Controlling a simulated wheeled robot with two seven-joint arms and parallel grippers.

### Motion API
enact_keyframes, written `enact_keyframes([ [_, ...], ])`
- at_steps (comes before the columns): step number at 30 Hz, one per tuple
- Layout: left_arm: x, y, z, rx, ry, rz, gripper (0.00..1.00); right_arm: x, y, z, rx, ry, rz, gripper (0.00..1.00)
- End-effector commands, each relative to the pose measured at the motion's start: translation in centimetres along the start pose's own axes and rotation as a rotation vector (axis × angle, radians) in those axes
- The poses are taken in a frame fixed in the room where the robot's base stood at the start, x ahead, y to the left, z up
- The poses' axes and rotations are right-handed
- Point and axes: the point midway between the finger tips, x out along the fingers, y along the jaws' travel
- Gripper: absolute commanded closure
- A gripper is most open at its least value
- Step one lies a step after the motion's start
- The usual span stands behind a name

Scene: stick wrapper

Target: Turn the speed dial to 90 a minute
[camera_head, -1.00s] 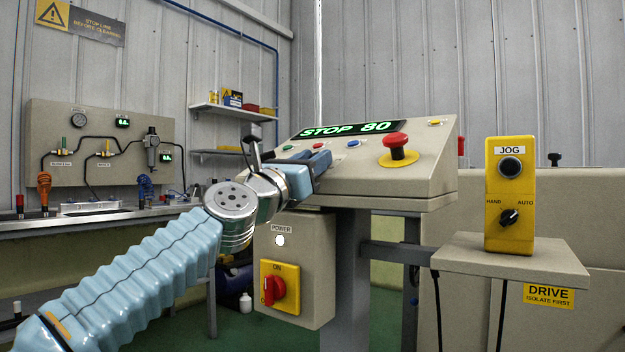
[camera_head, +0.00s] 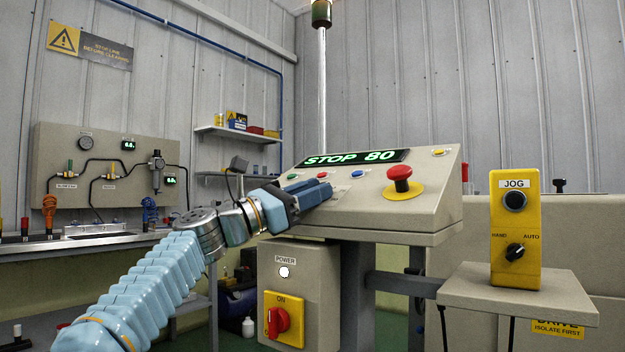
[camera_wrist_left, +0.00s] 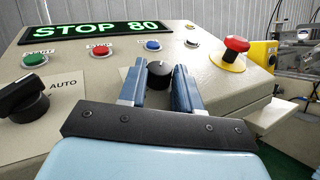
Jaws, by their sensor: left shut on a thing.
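My left gripper (camera_head: 318,191) reaches the sloped front of the control console (camera_head: 440,195). In the left wrist view its two blue fingers (camera_wrist_left: 159,82) are shut on the black speed dial (camera_wrist_left: 159,73), one on each side. The dial's scale and pointer cannot be read here, and in the head view the dial is hidden by the gripper. The green-lit display (camera_head: 353,158) reads "STOP 80", and it also shows in the left wrist view (camera_wrist_left: 95,30). My right gripper is not in view.
Green (camera_wrist_left: 34,60), red (camera_wrist_left: 100,50) and blue (camera_wrist_left: 153,45) buttons sit above the dial. A black HAND/AUTO selector (camera_wrist_left: 24,95) is to its left. A red emergency stop (camera_head: 400,178) is to its right. A yellow JOG box (camera_head: 514,225) stands farther right.

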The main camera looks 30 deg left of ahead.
Motion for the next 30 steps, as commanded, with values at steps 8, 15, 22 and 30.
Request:
enact_keyframes([
  [8,0.05,0.16,-0.03,0.003,-0.001,-0.043,0.97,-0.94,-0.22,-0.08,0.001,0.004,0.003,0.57],
  [15,0.03,0.11,-0.11,0.003,-0.001,-0.045,0.97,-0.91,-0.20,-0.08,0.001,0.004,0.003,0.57],
  [22,0.04,0.09,-0.12,0.003,-0.001,-0.046,0.56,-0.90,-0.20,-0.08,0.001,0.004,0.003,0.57],
  [30,-0.15,0.12,-0.07,0.003,-0.002,-0.045,0.56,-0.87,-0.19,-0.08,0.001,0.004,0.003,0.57],
])
